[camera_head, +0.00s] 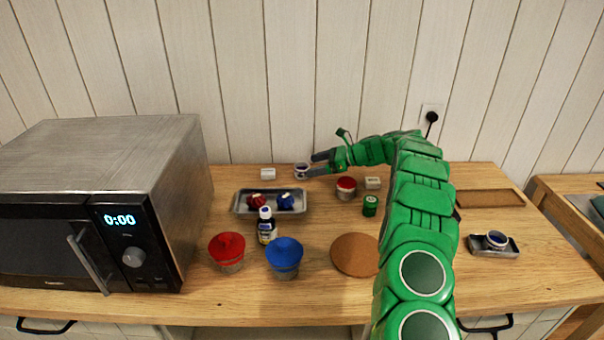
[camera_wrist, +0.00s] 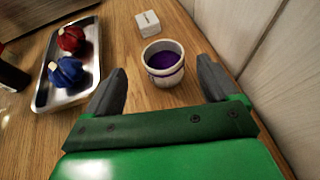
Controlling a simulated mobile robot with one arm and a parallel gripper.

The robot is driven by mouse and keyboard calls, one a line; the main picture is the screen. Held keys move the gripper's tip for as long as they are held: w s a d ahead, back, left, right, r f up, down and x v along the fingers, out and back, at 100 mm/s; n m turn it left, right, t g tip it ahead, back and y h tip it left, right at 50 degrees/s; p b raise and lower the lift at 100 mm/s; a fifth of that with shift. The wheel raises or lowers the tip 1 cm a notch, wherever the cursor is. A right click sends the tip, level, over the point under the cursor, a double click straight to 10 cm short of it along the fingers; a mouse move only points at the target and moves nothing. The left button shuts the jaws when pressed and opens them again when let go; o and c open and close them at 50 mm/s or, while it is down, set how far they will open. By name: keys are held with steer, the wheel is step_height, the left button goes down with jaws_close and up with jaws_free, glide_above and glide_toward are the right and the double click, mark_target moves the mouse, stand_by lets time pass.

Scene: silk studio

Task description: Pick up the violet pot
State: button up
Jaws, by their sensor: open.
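The violet pot (camera_wrist: 164,64) is a small pale cup with violet contents, standing upright on the wooden table. In the wrist view it sits ahead of my gripper (camera_wrist: 160,88), between the lines of the two fingers and near their tips. The fingers are spread open with nothing held between them. In the head view the pot (camera_head: 301,170) stands near the back wall, and my gripper (camera_head: 308,167) reaches it from the right. From the head view I cannot tell whether a finger touches it.
A white block (camera_wrist: 148,22) stands just beyond the pot. A metal tray (camera_wrist: 70,92) with a red and a blue bundle lies to the left. The wall (camera_wrist: 268,50) is close on the right. A red-topped pot (camera_head: 346,187) and green jar (camera_head: 370,206) stand near my arm.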

steer(key=shift+w+x, duration=0.2)
steer(key=shift+x, duration=3.65)
steer(key=shift+r, duration=0.1)
steer(key=c, duration=1.1)
steer(key=shift+r, duration=0.1)
